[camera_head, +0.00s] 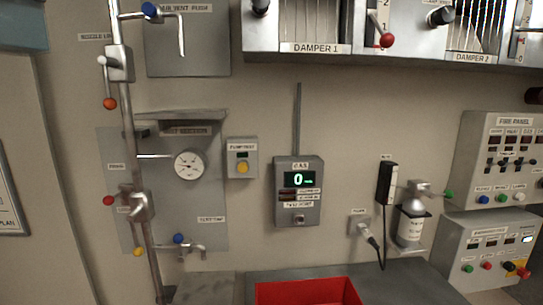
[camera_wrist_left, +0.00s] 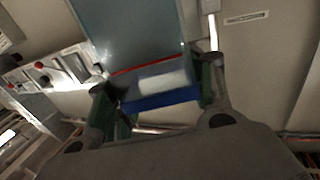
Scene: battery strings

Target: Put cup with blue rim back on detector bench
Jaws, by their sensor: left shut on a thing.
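In the left wrist view, my left gripper (camera_wrist_left: 158,92) has its two green-and-dark fingers on either side of a cup with a blue rim (camera_wrist_left: 163,100) and is shut on it. In the head view, a grey bench top (camera_head: 390,284) runs along the bottom edge below a wall gas detector (camera_head: 299,190) reading 0. I cannot tell for sure that this is the detector bench. Neither gripper shows in the head view.
A red tray (camera_head: 307,291) sits on the bench, cut off below. Pipes with valves (camera_head: 132,205) stand at the left. A bottle on a bracket (camera_head: 411,225) and control boxes (camera_head: 490,250) are at the right.

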